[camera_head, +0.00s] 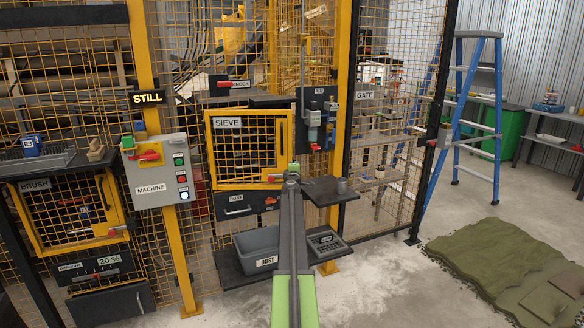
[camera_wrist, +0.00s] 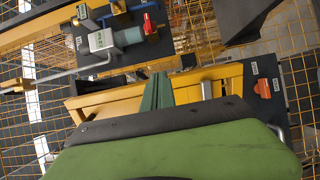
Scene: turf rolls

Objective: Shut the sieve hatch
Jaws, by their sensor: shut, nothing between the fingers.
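The sieve hatch (camera_head: 210,150) is a yellow-framed mesh panel with a "SIEVE" label, in the middle of the machine front. A red latch handle (camera_head: 276,178) sits at its lower right corner. I cannot tell if the hatch lies flush in its frame. My gripper (camera_head: 292,170) is shut and empty, in front of the hatch's lower right corner; I cannot tell whether it touches it. In the wrist view the closed green fingers (camera_wrist: 157,92) point at a yellow frame (camera_wrist: 215,78), probably the hatch's, seen at a slant.
A dark shelf (camera_head: 331,191) juts out right of my gripper. Below are the grey dust bin (camera_head: 256,252) and a scale (camera_head: 326,243). A panel with valves (camera_head: 317,118) is at the upper right. The machine control box (camera_head: 158,172) is at the left. Turf (camera_head: 490,262) lies on the floor at the right.

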